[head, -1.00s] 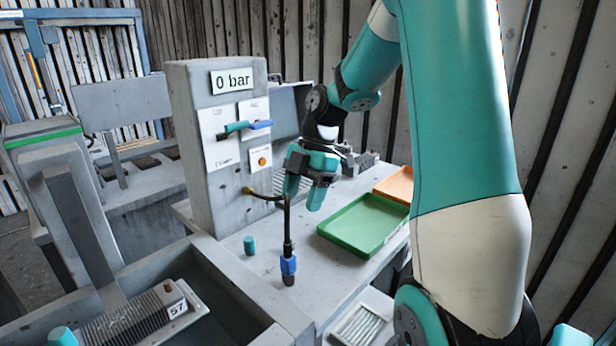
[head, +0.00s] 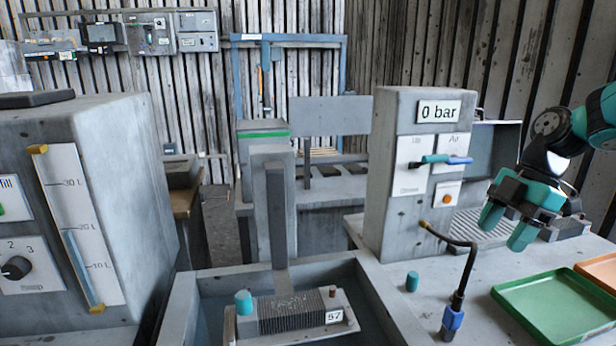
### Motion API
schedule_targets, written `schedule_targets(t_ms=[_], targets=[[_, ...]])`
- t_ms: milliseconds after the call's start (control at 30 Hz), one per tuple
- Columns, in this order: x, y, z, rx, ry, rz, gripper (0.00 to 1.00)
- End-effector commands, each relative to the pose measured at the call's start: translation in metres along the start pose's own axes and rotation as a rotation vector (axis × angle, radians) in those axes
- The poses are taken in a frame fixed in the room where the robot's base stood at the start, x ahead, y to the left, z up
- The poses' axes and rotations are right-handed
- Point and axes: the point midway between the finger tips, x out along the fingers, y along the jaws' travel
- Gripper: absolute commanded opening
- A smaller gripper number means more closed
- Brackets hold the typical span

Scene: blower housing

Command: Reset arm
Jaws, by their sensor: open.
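My gripper (head: 508,229) is at the right of the head view, in front of the dark screen beside the grey panel box. Its two teal-tipped fingers are apart, with nothing between them. It hangs above the bench, up and left of the green tray (head: 548,309), and touches nothing that I can see. My arm runs from the gripper to the right edge of the picture, where the rest of it is cut off.
The grey panel box (head: 378,200) reads "0 bar". A black hose with a blue end (head: 452,318) stands on the bench near a teal cap (head: 412,281). A finned part marked 57 (head: 290,313) sits in the grey tank. An orange tray (head: 603,269) lies at far right.

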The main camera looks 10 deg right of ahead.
Motion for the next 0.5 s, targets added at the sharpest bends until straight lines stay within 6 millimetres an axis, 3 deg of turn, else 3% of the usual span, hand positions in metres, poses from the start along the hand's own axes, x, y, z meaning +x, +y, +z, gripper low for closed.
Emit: schedule_targets(t_ms=[133,233,300,400,500], targets=[[0.013,-0.003,-0.056,0.117,-0.017,-0.004,0.58],[0.031,-0.019,-0.115,0.276,-0.033,0.000,0.58],[0.045,-0.040,-0.155,0.407,-0.040,0.005,0.58],[0.064,-0.075,-0.199,0.589,-0.042,0.017,0.58],[0.079,-0.110,-0.227,0.746,-0.036,0.025,0.58]])
